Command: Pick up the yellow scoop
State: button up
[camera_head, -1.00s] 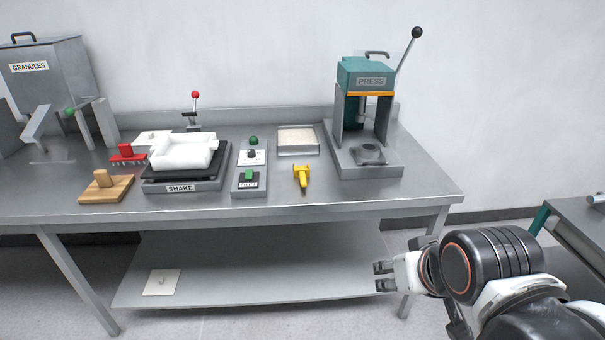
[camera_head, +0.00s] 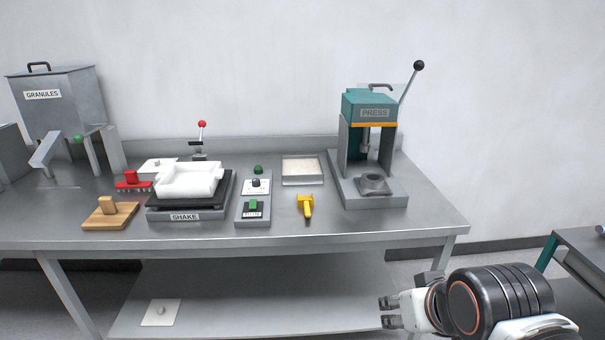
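The yellow scoop (camera_head: 306,206) lies on the steel table near its front edge, between the control panel and the press. Its dark tip points toward the front edge. My gripper (camera_head: 386,312) is at the lower right, in front of the table and below the level of its top, well apart from the scoop. Its two fingers point left with a gap between them, and nothing is seen between them.
The press (camera_head: 368,120) stands right of the scoop. A shallow tray (camera_head: 302,181) lies behind it. The control panel (camera_head: 254,213) and shaker (camera_head: 185,215) are to its left. The table's front edge (camera_head: 330,239) lies between scoop and gripper. A lower shelf (camera_head: 240,300) is underneath.

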aim_at(306, 202)
jog(key=i+j+u, duration=0.25)
jog(key=i, duration=0.3)
jog(key=i+u, duration=0.3)
jog(key=i, duration=0.25)
